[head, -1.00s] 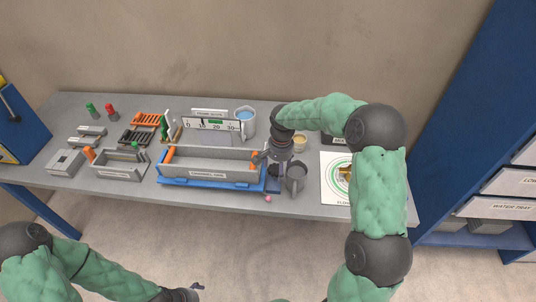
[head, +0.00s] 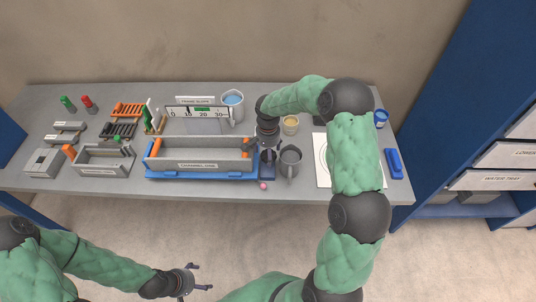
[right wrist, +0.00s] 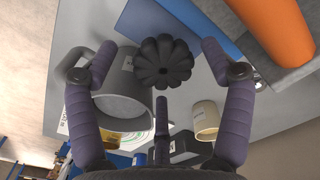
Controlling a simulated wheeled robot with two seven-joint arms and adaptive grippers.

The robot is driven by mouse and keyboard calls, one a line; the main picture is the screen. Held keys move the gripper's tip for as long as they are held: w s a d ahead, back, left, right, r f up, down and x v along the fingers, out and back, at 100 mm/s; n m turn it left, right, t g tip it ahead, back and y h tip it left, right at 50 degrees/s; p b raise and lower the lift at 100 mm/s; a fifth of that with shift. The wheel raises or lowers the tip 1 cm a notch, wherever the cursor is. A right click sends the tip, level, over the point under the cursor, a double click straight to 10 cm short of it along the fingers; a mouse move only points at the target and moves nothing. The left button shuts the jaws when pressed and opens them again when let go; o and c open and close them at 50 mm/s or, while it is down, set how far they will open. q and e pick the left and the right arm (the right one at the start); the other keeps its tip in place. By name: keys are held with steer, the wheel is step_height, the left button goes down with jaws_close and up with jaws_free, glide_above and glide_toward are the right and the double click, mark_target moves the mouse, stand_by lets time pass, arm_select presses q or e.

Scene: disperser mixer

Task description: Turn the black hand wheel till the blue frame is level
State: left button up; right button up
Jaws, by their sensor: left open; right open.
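The black hand wheel (right wrist: 163,62) is a lobed knob in the right wrist view. My right gripper (right wrist: 157,58) is open, with its fingers spread around the wheel; I cannot tell whether they touch it. In the head view my right gripper (head: 266,150) is at the right end of the blue frame (head: 200,175) and hides most of the wheel. The blue frame lies under a long grey channel (head: 198,166). My left gripper (head: 188,281) is open and empty, off the table's front edge.
A grey mug (head: 289,161) stands close to the right of my right gripper. A beige cup (head: 291,124) and a measuring jug (head: 232,106) stand behind. Grey trays and racks fill the table's left side. A white sheet (head: 320,162) lies right, partly behind my arm.

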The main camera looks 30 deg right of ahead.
steer(key=shift+f, duration=0.5)
steer(key=shift+f, duration=0.1)
steer(key=c, duration=1.1)
steer(key=shift+s+n, duration=0.1)
steer(key=shift+n, duration=0.2)
